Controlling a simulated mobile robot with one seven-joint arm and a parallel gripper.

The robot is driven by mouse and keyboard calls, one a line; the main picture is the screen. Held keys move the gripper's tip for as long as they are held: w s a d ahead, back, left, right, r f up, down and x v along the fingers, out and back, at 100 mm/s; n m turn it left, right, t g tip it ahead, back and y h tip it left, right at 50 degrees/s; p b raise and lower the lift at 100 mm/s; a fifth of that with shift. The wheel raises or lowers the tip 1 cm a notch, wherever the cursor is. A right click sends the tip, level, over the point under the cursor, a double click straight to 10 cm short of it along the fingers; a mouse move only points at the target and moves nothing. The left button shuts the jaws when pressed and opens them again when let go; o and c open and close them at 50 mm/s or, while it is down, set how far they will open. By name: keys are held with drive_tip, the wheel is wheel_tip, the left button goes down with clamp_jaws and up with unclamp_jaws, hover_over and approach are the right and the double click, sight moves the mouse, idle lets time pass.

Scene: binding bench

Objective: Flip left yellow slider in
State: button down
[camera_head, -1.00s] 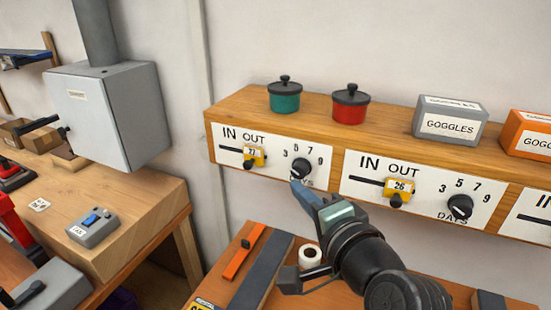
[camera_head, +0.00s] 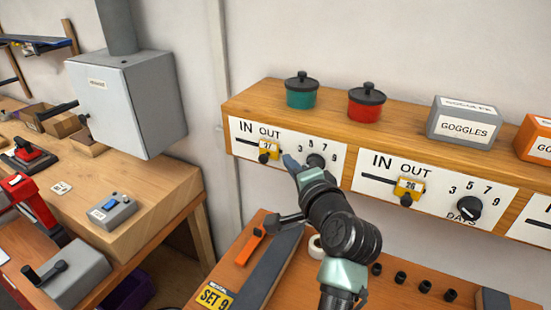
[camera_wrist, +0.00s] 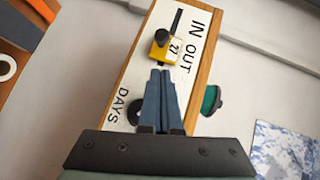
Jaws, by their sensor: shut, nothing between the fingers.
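The left yellow slider (camera_head: 268,149), marked 27 with a black knob, sits at the OUT end of its black slot on the left white panel (camera_head: 239,146). It also shows in the wrist view (camera_wrist: 164,48), just beyond my fingertips. My gripper (camera_head: 289,161) is shut and empty, in front of the panel between the slider and the left dial (camera_head: 317,160). In the wrist view the shut fingers (camera_wrist: 160,72) point at the slider's near end; I cannot tell whether they touch it. A second yellow slider (camera_head: 409,188), marked 26, sits at OUT on the right panel.
A teal pot (camera_head: 301,93), a red pot (camera_head: 366,104) and a grey goggles box (camera_head: 464,122) stand on the wooden shelf above the panels. Below are an orange tool (camera_head: 250,245) and several black knobs on the bench. A grey cabinet (camera_head: 130,100) is at left.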

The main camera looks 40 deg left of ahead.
sight(268, 156)
drive_tip(key=shift+s+a+f+p, duration=0.15)
drive_tip(key=shift+a, duration=0.4)
drive_tip(key=shift+s+a+f+p, duration=0.15)
drive_tip(key=shift+s+a+f, duration=0.05)
drive_tip(key=shift+a, duration=0.3)
drive_tip(key=shift+s+a+f+p, duration=0.15)
drive_tip(key=shift+a, duration=0.4)
drive_tip(key=a, duration=0.2)
drive_tip(key=s+a+p, duration=0.1)
drive_tip(key=a, duration=0.3)
drive_tip(key=shift+s+a, duration=0.2)
drive_tip(key=shift+s, duration=0.15)
drive_tip(key=shift+r, duration=0.1)
